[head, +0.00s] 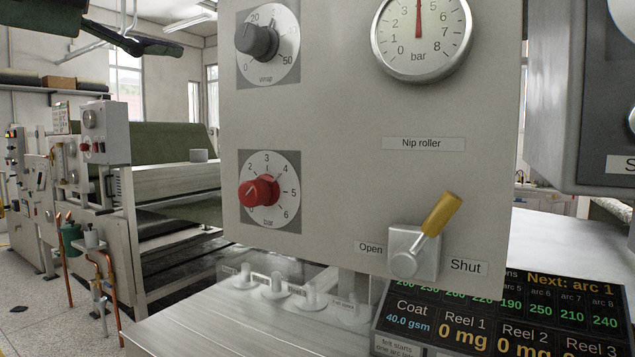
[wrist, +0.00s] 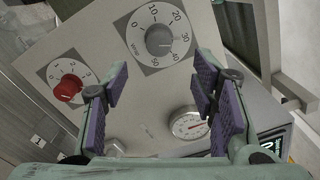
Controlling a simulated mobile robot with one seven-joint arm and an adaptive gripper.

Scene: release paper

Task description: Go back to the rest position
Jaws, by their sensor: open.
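My gripper (wrist: 160,77) shows only in the wrist view. Its purple-padded fingers are spread apart with nothing between them. Beyond them is the pale control panel (head: 340,100). The grey wrap knob (wrist: 159,40) lies past the fingertips, apart from them; it also shows at the upper left in the head view (head: 257,41). The red bar knob (wrist: 67,88) is left of the left finger, and in the head view it sits lower on the panel (head: 260,192). The round gauge (wrist: 188,124) is beside the right finger.
A yellow-handled lever (head: 435,220) tilts up and right, towards the Shut label. The gauge (head: 421,38) shows its red needle near upright. A dark display (head: 500,320) lies below the panel. Small clear-covered posts (head: 275,287) stand nearby. A machine (head: 100,170) stands at left beside open floor.

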